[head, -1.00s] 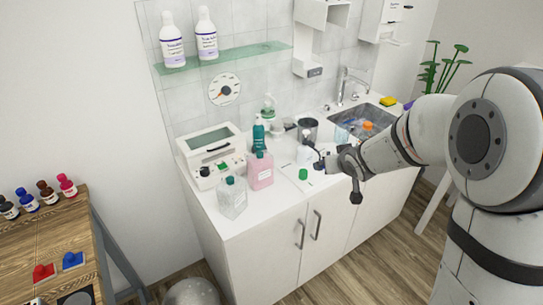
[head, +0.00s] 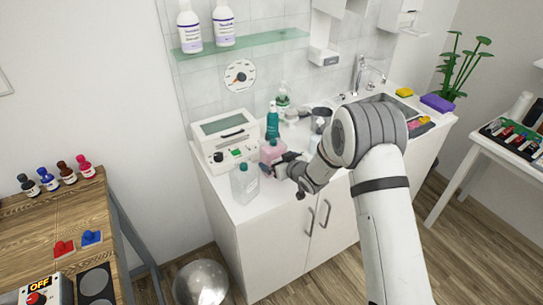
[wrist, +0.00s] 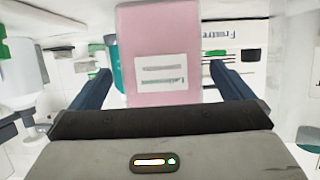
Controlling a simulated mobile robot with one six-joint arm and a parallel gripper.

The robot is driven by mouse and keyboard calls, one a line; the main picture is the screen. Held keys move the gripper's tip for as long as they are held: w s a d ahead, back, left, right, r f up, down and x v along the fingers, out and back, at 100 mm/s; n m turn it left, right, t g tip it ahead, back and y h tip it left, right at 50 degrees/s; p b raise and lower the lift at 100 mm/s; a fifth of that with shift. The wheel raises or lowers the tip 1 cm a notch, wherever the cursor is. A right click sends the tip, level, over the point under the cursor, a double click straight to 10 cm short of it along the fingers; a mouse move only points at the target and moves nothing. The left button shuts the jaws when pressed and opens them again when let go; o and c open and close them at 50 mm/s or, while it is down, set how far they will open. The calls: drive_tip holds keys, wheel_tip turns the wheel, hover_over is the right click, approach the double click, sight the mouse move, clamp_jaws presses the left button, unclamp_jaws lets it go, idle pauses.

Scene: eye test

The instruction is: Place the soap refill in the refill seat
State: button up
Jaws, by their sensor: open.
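A pink bottle (head: 272,151), which looks like the soap refill, stands on the white counter (head: 243,212) in front of the white box device. In the wrist view the pink bottle (wrist: 158,45) with a pale label rises between my two dark fingers, its lower end hidden by my gripper. My gripper (head: 268,172) is open and reaches in from the right, close to the bottle. I cannot tell whether the fingers touch it. A white wall unit with a lower bracket (head: 324,55) hangs above the counter; I cannot tell whether it is the refill seat.
A clear bottle (head: 244,184) stands front left of the pink one. A teal bottle (head: 272,122) stands behind. A white device (head: 224,139) is at the left, the sink (head: 405,103) at the right. A glass shelf (head: 255,41) holds two bottles.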

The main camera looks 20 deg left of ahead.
drive_tip(key=shift+p+x, duration=0.55)
drive_tip(key=shift+x, duration=1.35)
drive_tip(key=shift+s, duration=0.1)
drive_tip(key=shift+c, duration=0.2)
drive_tip(key=c, duration=1.1)
drive_tip(key=shift+r, duration=0.15)
